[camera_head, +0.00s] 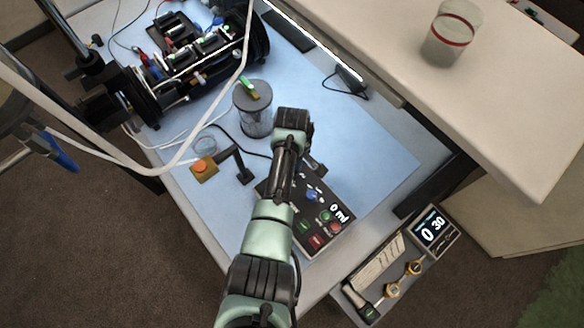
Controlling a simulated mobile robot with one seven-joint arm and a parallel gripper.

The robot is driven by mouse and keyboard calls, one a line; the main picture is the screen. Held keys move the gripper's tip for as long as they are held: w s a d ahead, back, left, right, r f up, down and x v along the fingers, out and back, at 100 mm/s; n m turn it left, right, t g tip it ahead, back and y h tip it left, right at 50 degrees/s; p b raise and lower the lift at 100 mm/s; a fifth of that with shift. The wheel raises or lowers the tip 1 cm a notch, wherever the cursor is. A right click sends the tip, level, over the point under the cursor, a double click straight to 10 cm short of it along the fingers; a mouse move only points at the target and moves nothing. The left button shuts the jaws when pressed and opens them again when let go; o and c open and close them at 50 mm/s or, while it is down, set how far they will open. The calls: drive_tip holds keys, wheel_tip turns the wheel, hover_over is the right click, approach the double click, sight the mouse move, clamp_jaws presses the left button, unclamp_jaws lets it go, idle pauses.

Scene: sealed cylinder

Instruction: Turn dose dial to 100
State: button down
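A black control box (340,240) lies on the blue bench mat below the middle of the view. Its small display (338,213) reads 0 ml. A blue knob (312,195), which looks like the dose dial, sits on its upper part. Green and red buttons are lower down. My arm crosses over the box's left side and hides part of it. My gripper (316,168) seems to be the dark part just above the blue knob. Its fingers are too small and covered to tell open from shut, and contact with the knob cannot be made out.
A lidded clear cylinder (256,112) stands upper left of the arm. A yellow box with an orange button (203,167) is left. A dark cylindrical apparatus (190,60) fills the upper left. A tray with a timer (432,228) is lower right. The mat's right side is clear.

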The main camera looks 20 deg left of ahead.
drive_tip(key=c, duration=0.6)
unclamp_jaws()
drive_tip(key=shift+r, duration=0.15)
wheel_tip(320, 180, up, 13)
drive_tip(key=shift+f+b, duration=0.1)
drive_tip(key=shift+b, duration=0.75)
